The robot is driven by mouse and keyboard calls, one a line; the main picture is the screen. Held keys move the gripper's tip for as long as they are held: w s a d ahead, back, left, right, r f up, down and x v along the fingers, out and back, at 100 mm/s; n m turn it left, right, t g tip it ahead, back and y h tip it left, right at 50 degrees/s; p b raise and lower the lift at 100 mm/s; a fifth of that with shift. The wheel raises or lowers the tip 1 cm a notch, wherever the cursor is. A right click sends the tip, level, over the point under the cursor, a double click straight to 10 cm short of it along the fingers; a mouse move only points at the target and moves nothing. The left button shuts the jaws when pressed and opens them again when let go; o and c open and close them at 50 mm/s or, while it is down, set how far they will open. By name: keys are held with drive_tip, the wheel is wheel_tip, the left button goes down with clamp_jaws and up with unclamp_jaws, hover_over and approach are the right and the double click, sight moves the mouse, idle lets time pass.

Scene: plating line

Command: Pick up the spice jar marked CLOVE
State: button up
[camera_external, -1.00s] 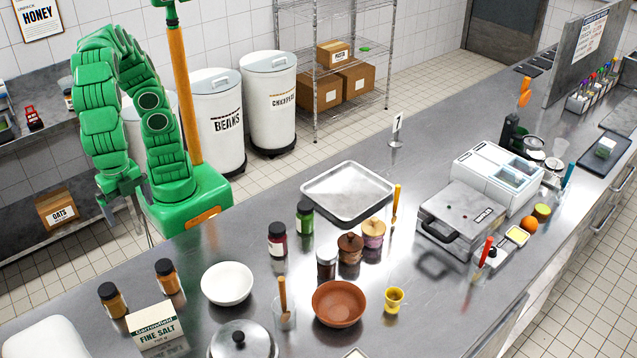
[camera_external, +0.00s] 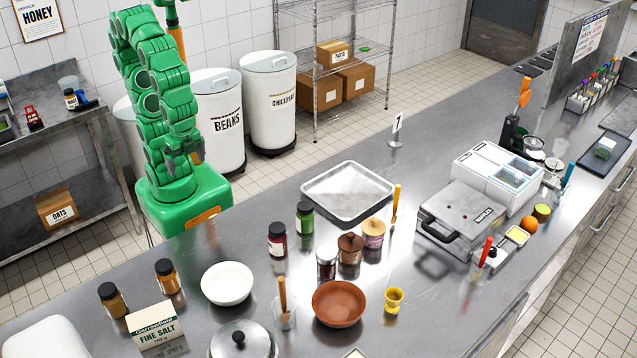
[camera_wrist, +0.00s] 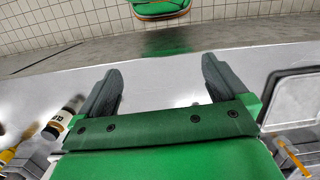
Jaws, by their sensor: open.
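My gripper (camera_external: 185,160) hangs over my green base in the external view, well apart from the counter's jars. In the wrist view the gripper (camera_wrist: 160,84) has its two dark fingers wide apart with nothing between them. Several spice jars stand on the counter: a dark red one (camera_external: 277,240), a green one (camera_external: 305,217), a dark brown one (camera_external: 326,265) and two orange-brown ones (camera_external: 112,301) (camera_external: 167,277). Their labels are too small to read, so I cannot tell which is CLOVE. A jar with a white label (camera_wrist: 56,124) shows at the wrist view's left; its lettering is unclear.
A metal tray (camera_external: 347,217), wooden-lidded pots (camera_external: 350,249), a white bowl (camera_external: 227,295), a terracotta bowl (camera_external: 338,318) and a salt box (camera_external: 154,325) stand close to the jars. A press (camera_external: 462,214) stands to the right.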

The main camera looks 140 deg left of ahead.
drive_tip(key=shift+m, duration=0.3)
drive_tip(key=s, duration=0.1)
drive_tip(key=s+f, duration=0.1)
drive_tip(key=s+a+f, duration=0.1)
drive_tip(key=s, duration=0.1)
drive_tip(key=shift+a+f, duration=0.1)
drive_tip(key=shift+f, duration=0.05)
drive_tip(key=c, duration=0.4)
drive_tip(key=shift+o, duration=0.2)
